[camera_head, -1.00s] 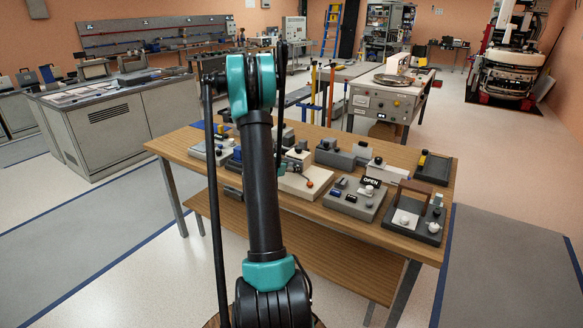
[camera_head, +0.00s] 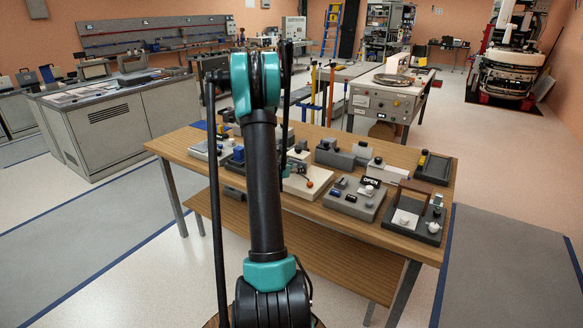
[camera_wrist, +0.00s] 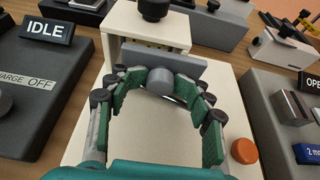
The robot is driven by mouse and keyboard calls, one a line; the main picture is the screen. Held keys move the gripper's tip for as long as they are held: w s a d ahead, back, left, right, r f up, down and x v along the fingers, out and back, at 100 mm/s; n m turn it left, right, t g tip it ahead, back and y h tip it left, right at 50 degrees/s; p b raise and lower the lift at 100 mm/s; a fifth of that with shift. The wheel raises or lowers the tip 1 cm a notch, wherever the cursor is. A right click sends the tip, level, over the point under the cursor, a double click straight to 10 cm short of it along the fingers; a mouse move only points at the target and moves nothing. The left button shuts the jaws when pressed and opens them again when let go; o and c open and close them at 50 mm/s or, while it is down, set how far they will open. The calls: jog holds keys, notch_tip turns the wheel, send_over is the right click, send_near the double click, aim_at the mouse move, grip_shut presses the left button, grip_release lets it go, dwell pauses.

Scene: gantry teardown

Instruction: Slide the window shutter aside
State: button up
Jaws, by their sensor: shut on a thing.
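The window shutter is a flat grey plate (camera_wrist: 128,60) on the front of a cream box (camera_wrist: 118,22) in the wrist view. A round grey knob (camera_wrist: 160,82) sticks out from the plate. My gripper (camera_wrist: 161,87), with green-padded fingers, is closed around the knob from both sides. A strip of dark opening shows above the plate's top edge. In the head view the cream fixture's base (camera_head: 318,180) shows right of my arm.
An orange button (camera_wrist: 244,151) sits on the cream base, right of my gripper. A dark panel with an IDLE sign (camera_wrist: 46,30) stands left. A grey panel (camera_wrist: 270,105) with an OPEN sign (camera_head: 371,182) stands right. Several other fixtures crowd the wooden table (camera_head: 440,215).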

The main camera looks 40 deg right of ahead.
aim_at(309, 179)
jog(key=shift+s+d, duration=0.5)
jog(key=shift+s, duration=0.65)
jog(key=shift+s+d, duration=0.45)
jog(key=shift+s, duration=0.7)
jog(key=shift+s+d, duration=0.5)
jog(key=shift+s, duration=0.65)
jog(key=o, duration=0.6)
jog(key=shift+o, duration=0.3)
jog(key=shift+a, duration=0.1)
